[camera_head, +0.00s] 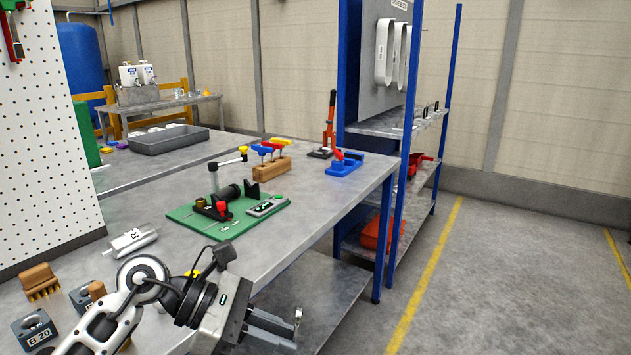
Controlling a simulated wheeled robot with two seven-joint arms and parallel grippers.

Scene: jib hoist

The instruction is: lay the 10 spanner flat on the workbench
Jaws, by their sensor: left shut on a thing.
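My left gripper (272,328) reaches in from the lower left, in front of the workbench's near edge. It is shut on a small metal spanner (298,316); only one bright end shows at the fingertips. The rest of the spanner is hidden, and no size mark is readable. The spanner is clear of the workbench top (318,208), out past its edge and above the lower shelf in the picture. The grey workbench runs from the lower left to the rack. My right gripper is not in view.
A green board (190,222) with a fixture lies on the bench, near a wooden block (270,168) with coloured handles and a blue fixture (345,165). A white cylinder (133,240) and a B 20 block (35,332) are at left. The bench's right front strip is bare.

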